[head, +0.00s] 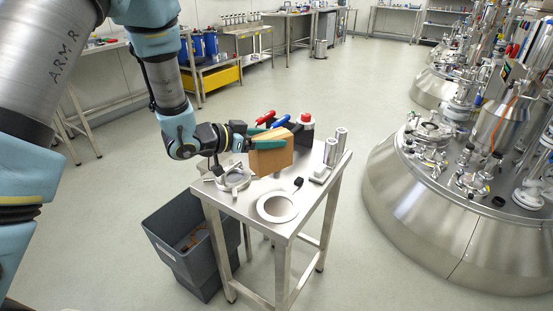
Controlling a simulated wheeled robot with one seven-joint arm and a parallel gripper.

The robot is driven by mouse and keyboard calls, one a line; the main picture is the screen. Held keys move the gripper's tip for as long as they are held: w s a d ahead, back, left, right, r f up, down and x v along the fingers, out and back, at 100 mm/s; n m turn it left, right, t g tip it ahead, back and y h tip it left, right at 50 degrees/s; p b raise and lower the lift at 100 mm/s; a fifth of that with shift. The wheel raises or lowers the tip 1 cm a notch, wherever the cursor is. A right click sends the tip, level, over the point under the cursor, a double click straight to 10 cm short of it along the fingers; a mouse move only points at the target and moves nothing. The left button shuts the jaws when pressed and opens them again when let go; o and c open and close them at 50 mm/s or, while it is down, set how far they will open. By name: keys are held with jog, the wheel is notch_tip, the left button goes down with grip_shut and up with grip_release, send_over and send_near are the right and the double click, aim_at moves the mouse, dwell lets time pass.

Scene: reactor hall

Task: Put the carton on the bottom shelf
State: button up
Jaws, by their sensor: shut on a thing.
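The carton (272,159) is a tan-orange box in the head view. My gripper (270,140), with green fingers, is shut on it and holds it upright above the small steel table (247,205). Whether the carton's lower edge touches anything on the table cannot be told. My arm reaches in from the upper left. No bottom shelf can be clearly made out under this table; a shelved steel trolley (217,75) stands at the back left with blue containers and a yellow bin.
On the table are a steel ring (277,208), a clamp-like fitting (233,180), a red-capped item (306,121) and metal cylinders (340,142). A grey bin (180,245) stands at its left. A large steel reactor (420,215) is at right. Open floor lies between.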

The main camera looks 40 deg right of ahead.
aim_at(268, 158)
jog(key=shift+f+p, duration=0.5)
jog(key=shift+f, duration=2.75)
jog(key=shift+f, duration=0.1)
jog(key=o, duration=1.4)
jog(key=shift+a, duration=0.1)
jog(key=b+v, duration=0.3)
jog(key=v, duration=0.9)
